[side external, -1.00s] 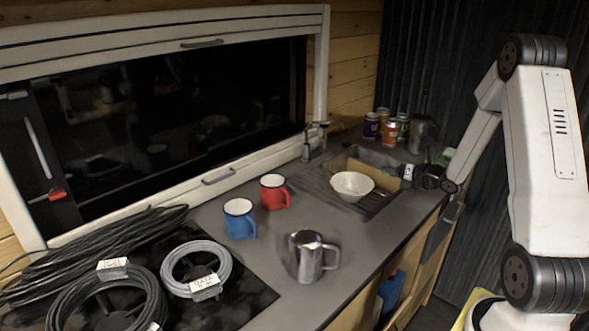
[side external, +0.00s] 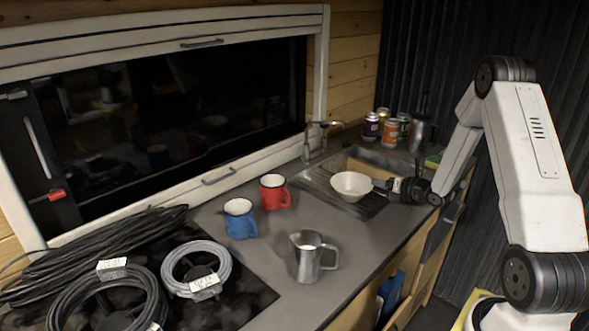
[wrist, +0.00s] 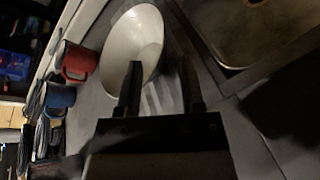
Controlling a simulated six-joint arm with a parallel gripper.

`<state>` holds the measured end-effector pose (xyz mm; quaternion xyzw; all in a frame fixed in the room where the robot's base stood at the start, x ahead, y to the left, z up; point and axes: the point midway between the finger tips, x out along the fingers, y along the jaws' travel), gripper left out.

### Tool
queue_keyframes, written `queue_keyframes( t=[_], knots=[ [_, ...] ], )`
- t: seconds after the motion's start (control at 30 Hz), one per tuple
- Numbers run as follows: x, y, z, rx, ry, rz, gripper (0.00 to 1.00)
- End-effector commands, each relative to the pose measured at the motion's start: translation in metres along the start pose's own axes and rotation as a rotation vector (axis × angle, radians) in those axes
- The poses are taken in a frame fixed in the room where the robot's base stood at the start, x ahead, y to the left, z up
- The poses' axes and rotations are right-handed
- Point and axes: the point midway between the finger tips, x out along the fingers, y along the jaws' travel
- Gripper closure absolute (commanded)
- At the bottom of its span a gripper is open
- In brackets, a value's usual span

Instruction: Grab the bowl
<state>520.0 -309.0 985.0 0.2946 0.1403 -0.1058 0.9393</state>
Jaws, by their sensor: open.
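The white bowl (side external: 350,186) stands upright on the grooved drainer beside the sink. In the wrist view the bowl (wrist: 134,40) is just ahead of the fingertips, with its rim near them. My gripper (side external: 381,186) is at the bowl's right side in the side view, low over the drainer. In the wrist view my gripper (wrist: 160,82) is open, its two dark fingers apart and pointing at the bowl. I cannot tell whether a finger touches the rim.
A red mug (side external: 273,192), a blue mug (side external: 239,219) and a steel pitcher (side external: 305,257) stand left of the bowl. The sink basin (side external: 366,160) lies behind it. Several cans (side external: 390,133) stand at the back. Coiled cables (side external: 196,270) lie at front left.

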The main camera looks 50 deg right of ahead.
Motion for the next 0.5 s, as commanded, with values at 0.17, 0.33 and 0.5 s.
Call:
queue_keyframes(
  t=[0.17, 0.33, 0.5],
  knots=[
    [0.003, 0.0, 0.0, 0.0, 0.0, 0.0, 0.51],
    [0.015, 0.0, 0.001, 0.001, 0.0, 0.0, 0.51],
    [0.034, 0.0, 0.003, 0.001, 0.001, 0.001, 0.51]
  ],
)
